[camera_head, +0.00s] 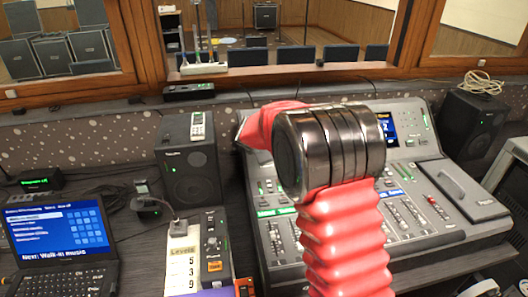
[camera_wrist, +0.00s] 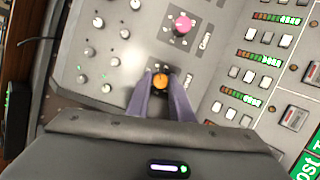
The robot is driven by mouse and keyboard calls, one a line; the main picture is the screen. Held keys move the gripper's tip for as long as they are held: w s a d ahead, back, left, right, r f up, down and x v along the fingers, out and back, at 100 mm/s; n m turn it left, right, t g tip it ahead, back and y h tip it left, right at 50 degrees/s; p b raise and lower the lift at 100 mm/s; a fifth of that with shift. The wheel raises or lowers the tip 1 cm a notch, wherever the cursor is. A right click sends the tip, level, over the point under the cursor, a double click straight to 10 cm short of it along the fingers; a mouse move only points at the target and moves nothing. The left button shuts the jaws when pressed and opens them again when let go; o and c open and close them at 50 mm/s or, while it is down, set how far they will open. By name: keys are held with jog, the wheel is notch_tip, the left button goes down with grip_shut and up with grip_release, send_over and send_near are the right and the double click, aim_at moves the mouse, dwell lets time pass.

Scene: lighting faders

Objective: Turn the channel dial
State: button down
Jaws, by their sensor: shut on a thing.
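In the wrist view, an orange dial (camera_wrist: 160,79) stands on the grey face of the mixing console, between the two purple fingers of my gripper (camera_wrist: 161,88). The fingers are shut on its sides. A larger pink knob (camera_wrist: 183,25) sits apart above it, a little to the right. In the head view, the console (camera_head: 430,228) with its faders is partly covered by my red arm, which hides the gripper and the orange dial. I cannot read a mark showing how far the dial is turned.
Small grey and white knobs (camera_wrist: 88,51) lie left of the dial; lit button strips (camera_wrist: 264,60) lie right. In the head view, a laptop (camera_head: 58,243), a "Levels" note with 5, 3, 9 (camera_head: 182,268) and a speaker (camera_head: 190,172) stand left. Another speaker (camera_head: 470,122) stands right.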

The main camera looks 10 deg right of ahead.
jog(key=shift+s+f, duration=0.1)
jog(key=shift+f, duration=0.1)
jog(key=c, duration=1.9)
grip_release()
jog(key=o, duration=0.3)
jog(key=shift+r, duration=0.1)
jog(key=shift+r, duration=0.1)
jog(key=v, duration=1.3)
jog(key=shift+s+a+r, duration=0.15)
jog(key=shift+s, duration=0.1)
